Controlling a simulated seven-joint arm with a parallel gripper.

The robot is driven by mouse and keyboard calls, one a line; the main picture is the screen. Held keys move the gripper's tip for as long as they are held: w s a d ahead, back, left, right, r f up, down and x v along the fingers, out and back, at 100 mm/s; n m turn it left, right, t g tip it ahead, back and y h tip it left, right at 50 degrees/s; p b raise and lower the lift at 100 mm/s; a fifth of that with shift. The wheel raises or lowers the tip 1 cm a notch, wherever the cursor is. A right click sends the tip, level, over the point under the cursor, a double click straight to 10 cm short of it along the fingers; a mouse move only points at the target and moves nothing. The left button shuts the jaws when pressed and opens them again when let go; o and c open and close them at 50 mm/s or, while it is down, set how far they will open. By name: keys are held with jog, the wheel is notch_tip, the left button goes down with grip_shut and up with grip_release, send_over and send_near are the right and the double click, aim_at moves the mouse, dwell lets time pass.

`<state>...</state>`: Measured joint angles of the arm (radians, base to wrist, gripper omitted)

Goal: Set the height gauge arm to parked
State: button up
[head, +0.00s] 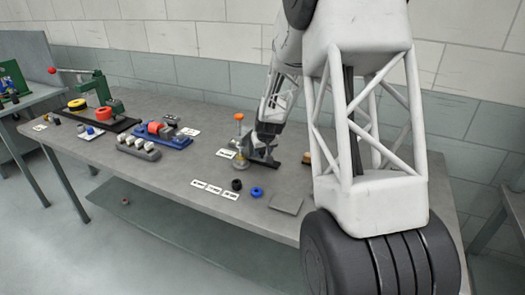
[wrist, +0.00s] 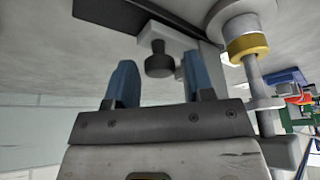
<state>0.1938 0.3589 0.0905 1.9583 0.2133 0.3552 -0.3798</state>
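The height gauge stands on the bench beside my gripper. In the head view its orange top (head: 239,117) and pale round base (head: 242,166) show, while my gripper partly covers the rest. In the wrist view its post carries a yellow collar (wrist: 248,46) at the right. A pale block with a dark round knob (wrist: 159,62) lies ahead of my fingers, seemingly the gauge's arm. My gripper (wrist: 157,72) is open, with blue fingers apart on either side of the knob; contact is not visible. In the head view my gripper (head: 257,152) is low over the bench.
A dark bar or plate (wrist: 105,10) lies near the gauge. A black ring (head: 236,184), a blue ring (head: 257,192) and several label cards (head: 214,189) lie in front. A blue fixture (head: 165,138) and a grey rack (head: 138,148) stand left. A grey square (head: 286,204) lies right.

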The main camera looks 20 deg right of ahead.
grip_shut()
jog(key=shift+s+d, duration=4.05)
jog(key=shift+o, duration=1.1)
grip_release()
jog(key=shift+r, duration=0.15)
jog(key=v, duration=0.7)
jog(key=shift+s+r, duration=0.2)
jog(key=shift+r, duration=0.1)
